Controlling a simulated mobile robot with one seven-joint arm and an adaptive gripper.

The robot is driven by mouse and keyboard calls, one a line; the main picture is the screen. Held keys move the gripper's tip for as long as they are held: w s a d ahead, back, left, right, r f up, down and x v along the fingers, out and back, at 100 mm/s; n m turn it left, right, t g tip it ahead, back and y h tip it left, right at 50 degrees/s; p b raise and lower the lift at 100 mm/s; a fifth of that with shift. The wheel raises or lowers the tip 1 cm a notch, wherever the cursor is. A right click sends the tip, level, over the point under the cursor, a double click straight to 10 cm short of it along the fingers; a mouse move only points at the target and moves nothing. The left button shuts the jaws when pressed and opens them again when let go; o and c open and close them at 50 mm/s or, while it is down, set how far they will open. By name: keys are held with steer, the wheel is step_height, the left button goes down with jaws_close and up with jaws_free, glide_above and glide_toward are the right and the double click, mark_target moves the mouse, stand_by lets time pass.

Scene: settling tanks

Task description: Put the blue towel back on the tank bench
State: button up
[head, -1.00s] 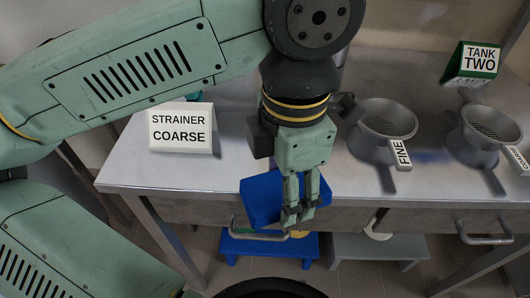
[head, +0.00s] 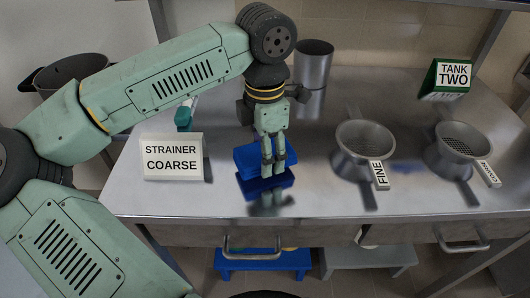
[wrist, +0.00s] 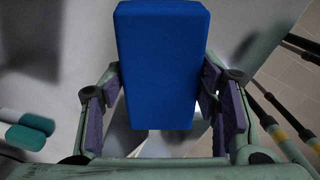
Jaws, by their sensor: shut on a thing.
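The blue towel (head: 252,158), a folded block, is in my gripper (head: 273,170) over the front middle of the steel tank bench (head: 225,203). A blue patch just below it on the shiny top looks like its reflection, so the towel seems a little above the surface; I cannot tell for sure whether it touches. In the wrist view the towel (wrist: 162,65) fills the space between the purple-padded fingers of my gripper (wrist: 162,95), which is shut on it. The fingers hide part of the towel in the head view.
The strainer coarse sign (head: 172,157) stands left of the towel. A strainer tagged fine (head: 365,140) stands to the right, a second strainer (head: 462,145) beyond it. A metal cup (head: 313,65) and green tank two sign (head: 445,78) stand behind. A blue stool (head: 262,262) is below.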

steer(key=shift+f, duration=0.95)
steer(key=shift+f, duration=0.2)
steer(key=o, duration=1)
steer(key=shift+r, duration=0.15)
steer(key=shift+r+p, duration=0.25)
steer(key=shift+p, duration=0.1)
steer(key=shift+r+b, duration=0.4)
step_height(320, 180, up, 11)
steer(key=shift+f+b, duration=0.1)
steer(key=shift+b, duration=0.75)
